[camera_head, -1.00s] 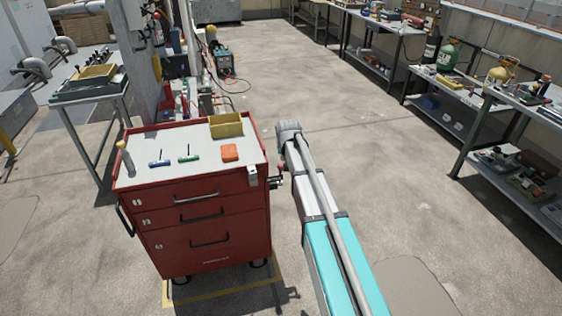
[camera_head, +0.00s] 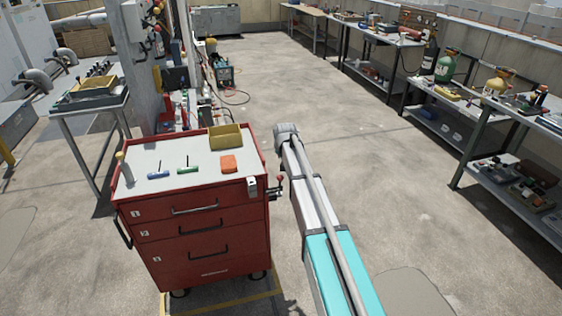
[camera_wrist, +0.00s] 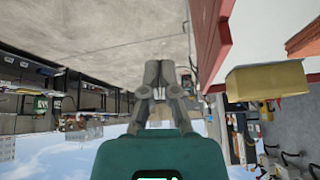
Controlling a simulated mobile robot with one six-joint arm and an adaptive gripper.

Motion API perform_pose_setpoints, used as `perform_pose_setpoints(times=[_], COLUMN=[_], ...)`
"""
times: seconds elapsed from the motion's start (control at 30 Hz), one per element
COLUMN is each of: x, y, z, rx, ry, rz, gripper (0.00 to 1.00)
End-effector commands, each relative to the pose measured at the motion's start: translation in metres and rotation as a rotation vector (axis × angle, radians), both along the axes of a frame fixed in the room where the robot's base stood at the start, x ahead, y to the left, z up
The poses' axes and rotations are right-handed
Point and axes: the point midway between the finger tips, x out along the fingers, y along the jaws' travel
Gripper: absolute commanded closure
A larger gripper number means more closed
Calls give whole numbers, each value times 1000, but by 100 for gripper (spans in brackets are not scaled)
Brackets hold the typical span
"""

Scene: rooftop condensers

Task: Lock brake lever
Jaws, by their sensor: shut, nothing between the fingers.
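The brake lever (camera_head: 281,179) is a small lever with a red ball knob on the right side of a red tool cart (camera_head: 205,232). It stands beside the cart's top edge in the head view. My gripper (camera_wrist: 159,68) shows in the wrist view with its grey fingers together and nothing between them. It is in free space beside the cart, whose red edge (camera_wrist: 222,45) is at the right of that view. The lever cannot be made out in the wrist view. In the head view my arm passes right of the lever, and the fingers are not clearly visible.
A yellow bin (camera_head: 226,136), an orange block (camera_head: 228,164), and blue (camera_head: 159,173) and green (camera_head: 188,169) handled tools lie on the cart. Loaded benches (camera_head: 474,110) line the right side. A metal table (camera_head: 92,106) stands left. The floor between is open.

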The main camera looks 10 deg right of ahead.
Motion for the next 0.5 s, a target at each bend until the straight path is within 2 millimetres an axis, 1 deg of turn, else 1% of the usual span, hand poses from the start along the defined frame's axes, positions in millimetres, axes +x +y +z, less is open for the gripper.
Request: perform_pose_setpoints(times=[0.5], x=[22], y=[-2], z=[-39], rx=[0], ry=[0], rz=[-1], gripper=[100])
